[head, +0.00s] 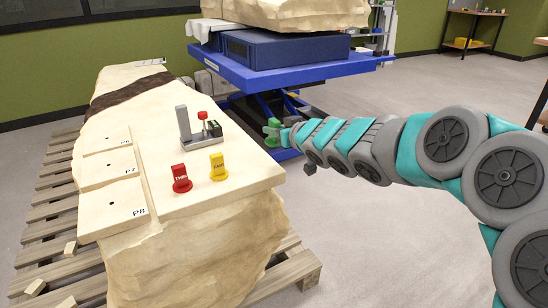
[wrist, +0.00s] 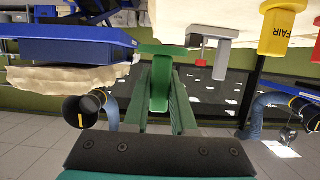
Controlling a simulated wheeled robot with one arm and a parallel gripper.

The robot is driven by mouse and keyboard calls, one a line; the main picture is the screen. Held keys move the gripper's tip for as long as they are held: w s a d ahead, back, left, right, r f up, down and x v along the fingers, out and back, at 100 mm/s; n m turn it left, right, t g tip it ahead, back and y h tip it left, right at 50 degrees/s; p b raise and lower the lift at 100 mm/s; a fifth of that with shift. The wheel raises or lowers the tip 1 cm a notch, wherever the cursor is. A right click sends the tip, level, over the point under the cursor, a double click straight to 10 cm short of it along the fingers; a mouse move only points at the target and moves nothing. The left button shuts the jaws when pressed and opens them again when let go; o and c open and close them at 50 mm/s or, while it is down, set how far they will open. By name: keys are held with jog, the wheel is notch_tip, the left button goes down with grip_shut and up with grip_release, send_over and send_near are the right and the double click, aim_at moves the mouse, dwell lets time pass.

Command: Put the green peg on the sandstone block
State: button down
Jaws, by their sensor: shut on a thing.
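The green peg (head: 272,132) is held in my gripper (head: 284,134), beside the right edge of the sandstone block in the head view and not over its top. In the wrist view the green peg (wrist: 160,82) sits between the two fingers, its wide end at the fingertips. The sandstone block (head: 240,165) is large and pale with a flat top and a dark band across its far part. It lies on a wooden pallet. Its pale edge shows along the top of the wrist view, which looks upside down.
A red peg marked THIN (head: 181,180) and a yellow peg marked FAIR (head: 218,168) stand on the block. A grey stand with a red knob (head: 202,116) is behind them. Tiles marked P6, P7, P8 (head: 112,208) lie left. A blue lift table (head: 290,75) stands behind.

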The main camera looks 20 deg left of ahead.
notch_tip(320, 180, down, 7)
jog(key=shift+f+b, duration=0.15)
jog(key=shift+b, duration=1.05)
jog(key=shift+f, duration=0.15)
jog(key=c, duration=0.7)
grip_release()
jog(key=shift+c, duration=0.2)
jog(key=shift+s+d+r, duration=0.1)
jog(key=shift+d+r, duration=0.05)
jog(key=shift+r, duration=0.1)
jog(key=v, duration=1.1)
jog(key=shift+s+d, duration=0.2)
jog(key=shift+s, duration=0.05)
jog(key=shift+r, duration=0.1)
